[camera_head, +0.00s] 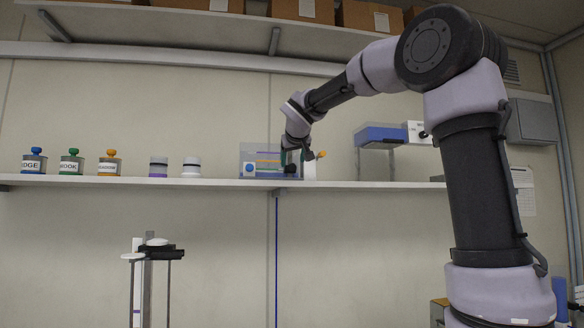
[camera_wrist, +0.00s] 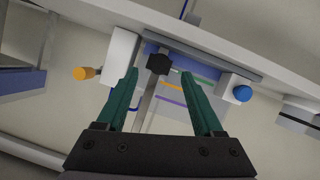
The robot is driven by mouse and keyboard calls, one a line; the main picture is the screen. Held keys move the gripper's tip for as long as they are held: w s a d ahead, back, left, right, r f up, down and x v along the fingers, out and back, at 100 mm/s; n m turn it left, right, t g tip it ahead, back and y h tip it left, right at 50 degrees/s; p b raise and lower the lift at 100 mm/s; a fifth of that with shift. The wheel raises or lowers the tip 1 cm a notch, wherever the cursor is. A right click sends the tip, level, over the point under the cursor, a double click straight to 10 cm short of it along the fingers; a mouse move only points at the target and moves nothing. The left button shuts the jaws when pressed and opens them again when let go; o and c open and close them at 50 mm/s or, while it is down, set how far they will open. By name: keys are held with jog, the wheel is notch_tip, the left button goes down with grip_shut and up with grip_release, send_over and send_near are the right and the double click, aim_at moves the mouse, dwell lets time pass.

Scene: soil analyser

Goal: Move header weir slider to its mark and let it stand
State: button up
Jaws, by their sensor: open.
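The slider's dark knob (camera_wrist: 159,63) sits on a pale upright rail in the wrist view, at the shelf end of the rail. Coloured level lines, green, orange and purple (camera_wrist: 170,100), run across the panel beside the rail. In the head view the clear-fronted unit (camera_head: 244,155) stands on the shelf, with the dark knob (camera_head: 291,169) low at its right side. My gripper (camera_wrist: 160,74) is open, its green fingers on either side of the knob with gaps showing. My gripper (camera_head: 292,156) also shows at the unit in the head view. Which line is the mark I cannot tell.
The unit has a blue knob (camera_wrist: 242,93) on one side and an orange knob (camera_wrist: 84,73) on the other. Several labelled jars, including a green-topped one (camera_head: 71,162), stand left on the shelf (camera_head: 130,181). A blue-and-grey instrument (camera_head: 381,134) stands right.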

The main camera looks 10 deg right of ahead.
aim_at(292, 167)
jog(key=shift+x, duration=2.15)
grip_shut()
